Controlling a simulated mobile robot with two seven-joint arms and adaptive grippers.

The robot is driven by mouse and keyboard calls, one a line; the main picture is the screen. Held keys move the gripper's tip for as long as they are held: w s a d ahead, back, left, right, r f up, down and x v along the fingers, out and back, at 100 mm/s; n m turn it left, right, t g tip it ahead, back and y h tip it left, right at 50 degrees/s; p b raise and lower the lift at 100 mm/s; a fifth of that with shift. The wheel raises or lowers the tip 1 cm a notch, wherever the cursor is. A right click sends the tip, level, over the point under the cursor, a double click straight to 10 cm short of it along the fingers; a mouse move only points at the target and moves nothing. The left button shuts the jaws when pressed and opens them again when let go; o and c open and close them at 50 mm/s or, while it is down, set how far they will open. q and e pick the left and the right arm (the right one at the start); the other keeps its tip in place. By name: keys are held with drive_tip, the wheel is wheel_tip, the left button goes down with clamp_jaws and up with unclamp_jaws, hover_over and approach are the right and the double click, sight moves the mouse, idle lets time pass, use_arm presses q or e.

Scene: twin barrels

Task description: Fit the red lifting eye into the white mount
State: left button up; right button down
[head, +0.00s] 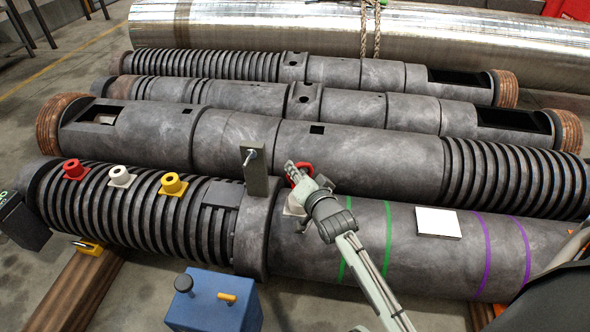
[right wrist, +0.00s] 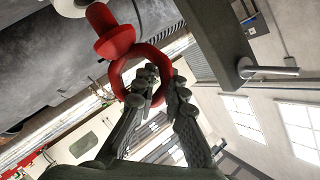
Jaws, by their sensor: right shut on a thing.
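My right gripper (head: 297,172) is shut on the red lifting eye (head: 305,167) above the front barrel. In the right wrist view the fingers (right wrist: 158,88) close on the ring of the lifting eye (right wrist: 122,62), and its collar and stem point to the upper left, clear of the fingers. The white mount (head: 120,177) sits on the ribbed left part of the front barrel, between a red mount (head: 74,170) and a yellow mount (head: 173,184). The lifting eye is well to the right of the white mount and apart from it. My left gripper is not in view.
A grey upright plate with a metal pin (head: 254,172) stands on the front barrel, just left of my right gripper, between it and the mounts. A blue box (head: 212,305) with a knob and yellow handle is in front. More barrels lie behind.

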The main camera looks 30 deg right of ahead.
drive_tip(key=shift+r, duration=0.15)
drive_tip(key=shift+p, duration=0.4)
drive_tip(key=shift+p, duration=0.3)
idle(0.6)
drive_tip(key=shift+f+b, duration=1.05)
drive_tip(key=shift+f, duration=1)
drive_tip(key=c, duration=1.6)
unclamp_jaws()
drive_tip(key=shift+o, duration=0.6)
drive_tip(key=shift+f, duration=0.1)
drive_tip(key=shift+s, duration=0.1)
